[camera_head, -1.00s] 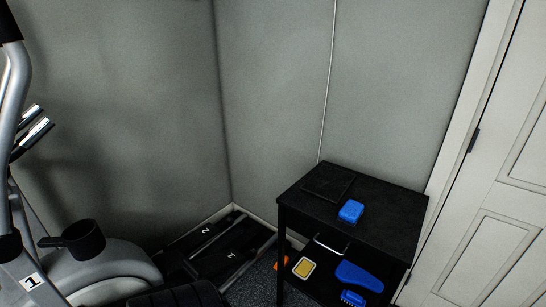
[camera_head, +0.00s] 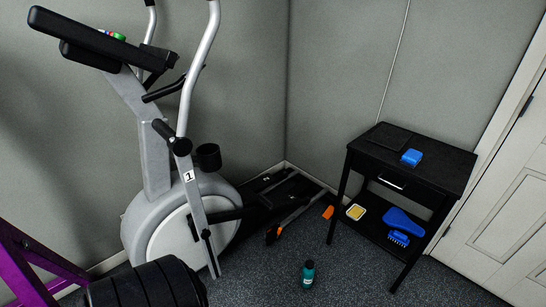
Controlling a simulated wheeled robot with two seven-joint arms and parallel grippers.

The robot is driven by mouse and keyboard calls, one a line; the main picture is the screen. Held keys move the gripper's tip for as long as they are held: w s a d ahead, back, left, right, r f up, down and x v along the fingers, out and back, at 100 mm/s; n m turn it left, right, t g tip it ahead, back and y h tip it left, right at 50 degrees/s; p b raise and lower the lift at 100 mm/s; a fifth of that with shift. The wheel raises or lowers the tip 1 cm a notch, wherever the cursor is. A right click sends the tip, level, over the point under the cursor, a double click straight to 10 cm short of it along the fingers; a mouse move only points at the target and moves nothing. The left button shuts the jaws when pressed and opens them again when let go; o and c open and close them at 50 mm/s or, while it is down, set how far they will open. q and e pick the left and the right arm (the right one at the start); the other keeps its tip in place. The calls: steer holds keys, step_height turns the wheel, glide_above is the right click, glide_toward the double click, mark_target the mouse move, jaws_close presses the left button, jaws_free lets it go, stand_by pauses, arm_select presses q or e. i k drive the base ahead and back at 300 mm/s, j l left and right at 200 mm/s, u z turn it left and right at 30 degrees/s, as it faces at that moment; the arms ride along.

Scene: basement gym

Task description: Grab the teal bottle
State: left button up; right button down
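The teal bottle (camera_head: 308,275) stands upright on the dark speckled floor, near the bottom middle of the head view. It has a dark cap and a small light mark on its side. It stands to the left of the black side table (camera_head: 452,172) and in front of the elliptical trainer. Nothing touches it. Neither of my grippers shows in the head view.
The grey elliptical trainer (camera_head: 160,215) fills the left. A blue box (camera_head: 411,157) lies on the table; a yellow item (camera_head: 355,212), a blue item (camera_head: 403,222) and a blue brush (camera_head: 398,239) lie on its lower shelf. Open floor (camera_head: 350,280) surrounds the bottle.

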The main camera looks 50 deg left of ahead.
mark_target(308, 275)
steer(key=u, duration=1.05)
